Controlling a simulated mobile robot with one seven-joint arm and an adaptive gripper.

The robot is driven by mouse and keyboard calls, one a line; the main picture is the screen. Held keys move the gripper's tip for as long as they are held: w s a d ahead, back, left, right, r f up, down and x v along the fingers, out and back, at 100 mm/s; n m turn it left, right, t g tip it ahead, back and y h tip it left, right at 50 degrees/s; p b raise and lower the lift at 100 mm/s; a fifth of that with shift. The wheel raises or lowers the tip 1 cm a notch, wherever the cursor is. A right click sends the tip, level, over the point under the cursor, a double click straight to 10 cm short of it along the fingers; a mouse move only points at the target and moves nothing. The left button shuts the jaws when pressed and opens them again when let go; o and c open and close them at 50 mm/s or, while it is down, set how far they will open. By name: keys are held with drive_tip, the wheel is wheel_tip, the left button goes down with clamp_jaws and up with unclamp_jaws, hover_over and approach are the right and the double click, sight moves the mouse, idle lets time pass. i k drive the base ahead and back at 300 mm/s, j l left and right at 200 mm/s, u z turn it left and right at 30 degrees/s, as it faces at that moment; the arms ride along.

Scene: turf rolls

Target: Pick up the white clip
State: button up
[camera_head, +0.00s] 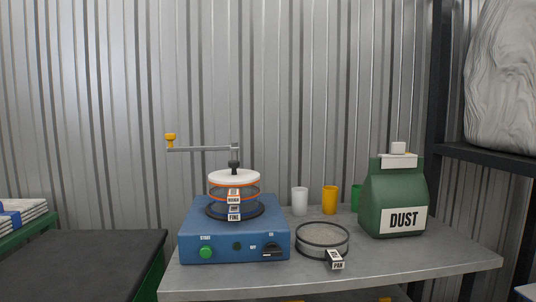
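The white clip (398,148) sits at the top of a green bag (385,188) labelled DUST, on the right part of the grey table. Its small block-like part stands up above a wider white strip (398,161) along the bag's folded top. I cannot tell whether the block and the strip are one piece. My gripper is not in view.
The grey table (400,272) holds a blue machine (262,230) with stacked sieves and a crank (200,149). White (300,200), yellow (329,200) and green (355,198) cups stand behind. A dark shelf post (436,100) is close right.

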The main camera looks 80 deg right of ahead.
sight(398, 159)
drive_tip(key=z, duration=3.35)
drive_tip(key=l+u, duration=0.15)
drive_tip(key=u, duration=0.25)
drive_tip(key=l+u, duration=0.2)
drive_tip(key=u, duration=0.2)
drive_tip(key=l+u, duration=0.2)
drive_tip(key=u, duration=0.15)
drive_tip(key=i+l, duration=0.15)
drive_tip(key=i, duration=0.3)
